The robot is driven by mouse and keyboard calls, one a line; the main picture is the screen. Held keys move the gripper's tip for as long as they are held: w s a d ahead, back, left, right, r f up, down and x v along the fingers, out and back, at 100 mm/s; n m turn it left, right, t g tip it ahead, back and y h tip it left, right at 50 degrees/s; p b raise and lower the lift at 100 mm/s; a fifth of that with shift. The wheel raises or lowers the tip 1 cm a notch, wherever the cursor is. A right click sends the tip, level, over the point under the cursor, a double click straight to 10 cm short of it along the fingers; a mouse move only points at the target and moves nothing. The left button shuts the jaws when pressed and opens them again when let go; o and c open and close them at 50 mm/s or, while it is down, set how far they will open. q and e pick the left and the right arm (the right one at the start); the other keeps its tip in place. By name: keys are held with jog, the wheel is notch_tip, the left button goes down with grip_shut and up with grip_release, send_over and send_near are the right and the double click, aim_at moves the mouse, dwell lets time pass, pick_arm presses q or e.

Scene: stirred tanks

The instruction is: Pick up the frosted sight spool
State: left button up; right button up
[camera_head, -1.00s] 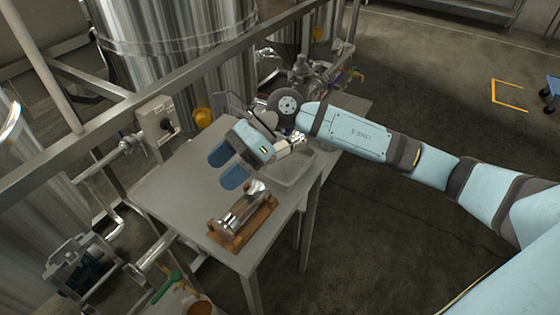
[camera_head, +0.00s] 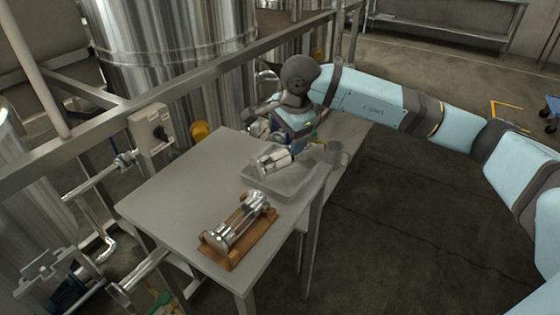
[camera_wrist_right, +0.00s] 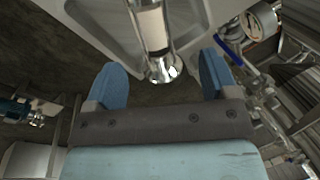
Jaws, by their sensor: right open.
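A spool with shiny metal ends and a whitish, frosted-looking middle (camera_head: 272,159) lies in a shallow grey tray (camera_head: 256,185) on the table. It also shows in the right wrist view (camera_wrist_right: 151,27), running up from between the blue fingertips. My right gripper (camera_head: 297,138) is at the tray beside the spool's far right end; its fingers are mostly hidden in the head view. In the right wrist view the right gripper (camera_wrist_right: 162,66) is open, one finger to each side of the spool's near end, with gaps showing. My left gripper is not in view.
A second metal-ended spool (camera_head: 240,220) lies on a brown wooden cradle (camera_head: 213,247) at the table's front. The grey table (camera_head: 165,202) is bare on its left. A metal rail and steel tanks (camera_head: 180,50) stand behind. A gauge (camera_wrist_right: 260,20) shows in the wrist view.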

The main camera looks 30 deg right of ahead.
aim_at(285, 151)
jog(key=x, duration=0.5)
jog(key=b+x, duration=0.1)
jog(key=x, duration=0.1)
jog(key=shift+s+f, duration=0.3)
jog(key=shift+f, duration=0.1)
jog(key=c, duration=1.1)
jog(key=shift+r, duration=0.1)
jog(key=shift+c, duration=1.3)
jog(key=shift+r, duration=0.1)
